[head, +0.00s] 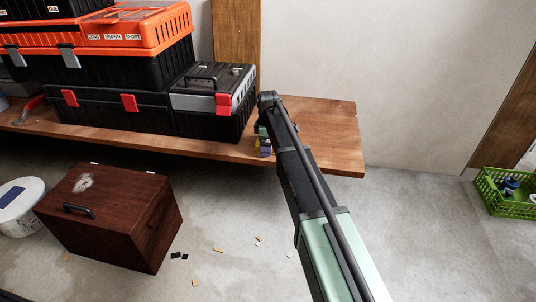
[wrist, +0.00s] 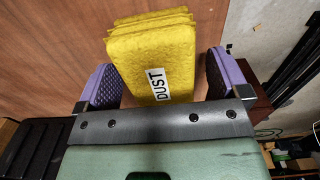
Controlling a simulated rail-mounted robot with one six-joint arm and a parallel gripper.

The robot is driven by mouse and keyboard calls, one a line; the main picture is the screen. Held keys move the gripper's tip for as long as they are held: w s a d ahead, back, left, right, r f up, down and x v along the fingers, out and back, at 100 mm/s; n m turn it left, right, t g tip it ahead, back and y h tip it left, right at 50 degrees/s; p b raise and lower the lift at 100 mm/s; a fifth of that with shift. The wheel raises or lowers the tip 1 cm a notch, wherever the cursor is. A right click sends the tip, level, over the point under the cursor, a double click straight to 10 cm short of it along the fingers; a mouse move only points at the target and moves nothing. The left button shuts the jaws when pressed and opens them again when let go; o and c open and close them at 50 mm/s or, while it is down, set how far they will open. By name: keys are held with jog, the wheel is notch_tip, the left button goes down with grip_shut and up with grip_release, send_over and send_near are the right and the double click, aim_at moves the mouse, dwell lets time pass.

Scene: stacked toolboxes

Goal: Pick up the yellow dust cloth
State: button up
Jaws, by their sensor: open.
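The yellow dust cloth (wrist: 152,55) is a folded, layered stack with a white label reading DUST. In the wrist view it lies against a brown wooden surface, between the two purple fingers of my gripper (wrist: 162,75). The cloth's lower end is close to the gripper's dark crossbar. In the head view my gripper (head: 264,145) is small and mostly hidden at the wooden shelf, right of the toolboxes; a speck of yellow shows there.
The wooden shelf (head: 325,135) holds black and orange toolboxes (head: 135,35) just left of my gripper. Its right end is bare. A dark red-brown box (head: 115,205) and a white bucket (head: 18,205) stand on the floor. A green crate (head: 505,195) sits far right.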

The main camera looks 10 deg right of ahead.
jog(key=shift+r, duration=0.15)
jog(key=shift+c, duration=0.2)
jog(key=c, duration=1)
jog(key=shift+o, duration=0.2)
notch_tip(320, 180, up, 20)
jog(key=p, duration=2)
